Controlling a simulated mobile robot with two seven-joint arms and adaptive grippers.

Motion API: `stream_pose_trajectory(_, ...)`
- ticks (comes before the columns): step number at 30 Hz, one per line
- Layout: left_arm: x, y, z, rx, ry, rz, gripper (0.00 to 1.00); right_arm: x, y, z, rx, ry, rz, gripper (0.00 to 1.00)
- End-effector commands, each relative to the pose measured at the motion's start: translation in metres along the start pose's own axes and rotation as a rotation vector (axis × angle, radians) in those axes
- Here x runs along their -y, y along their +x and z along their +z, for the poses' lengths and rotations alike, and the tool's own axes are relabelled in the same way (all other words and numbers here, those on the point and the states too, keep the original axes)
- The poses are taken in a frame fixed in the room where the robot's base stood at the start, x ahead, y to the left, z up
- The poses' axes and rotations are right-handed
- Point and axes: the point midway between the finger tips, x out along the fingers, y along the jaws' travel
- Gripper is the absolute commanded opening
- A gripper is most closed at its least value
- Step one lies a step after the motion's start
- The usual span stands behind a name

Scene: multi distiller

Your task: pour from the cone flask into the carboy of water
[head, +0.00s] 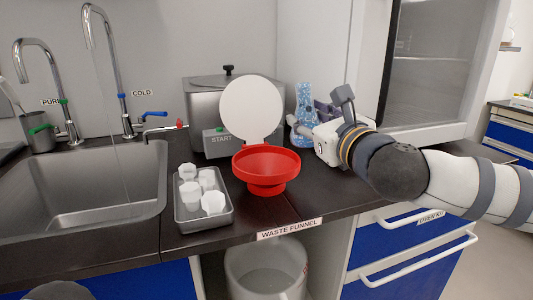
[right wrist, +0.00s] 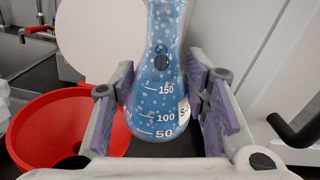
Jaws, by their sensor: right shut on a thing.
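The cone flask (head: 305,101) holds a speckled blue liquid and stands upright at the back of the counter, right of the red funnel. In the right wrist view the flask (right wrist: 158,95) sits between the purple pads, with graduation marks facing the camera. My right gripper (head: 312,122) is shut on the flask; it also shows in the right wrist view (right wrist: 163,92). A pale round container (head: 265,270) stands under the counter below the funnel; I cannot tell whether it is the carboy. My left gripper is not in view.
The red waste funnel (head: 266,168), with its white lid (head: 251,108) raised, is set in the counter. A metal tray (head: 203,225) of white cups stands left of it. A steel distiller (head: 205,100) is behind, and a sink (head: 80,200) with taps lies left.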

Motion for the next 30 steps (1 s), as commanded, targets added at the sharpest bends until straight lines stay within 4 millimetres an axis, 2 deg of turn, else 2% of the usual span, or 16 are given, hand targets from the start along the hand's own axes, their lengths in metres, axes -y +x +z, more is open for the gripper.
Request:
stream_pose_trajectory(11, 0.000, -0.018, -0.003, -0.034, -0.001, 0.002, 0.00, -0.005, 0.000, 0.012, 0.003, -0.192, 0.000, 0.00)
stream_pose_trajectory(16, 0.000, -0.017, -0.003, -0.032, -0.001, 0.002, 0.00, -0.012, 0.000, 0.002, -0.002, -0.276, 0.003, 0.00)
stream_pose_trajectory(25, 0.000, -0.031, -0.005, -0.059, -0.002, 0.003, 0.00, -0.018, -0.001, 0.013, 0.007, -0.430, 0.001, 0.00)
stream_pose_trajectory(30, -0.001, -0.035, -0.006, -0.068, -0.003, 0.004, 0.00, -0.021, 0.000, 0.011, 0.001, -0.513, 0.003, 0.00)
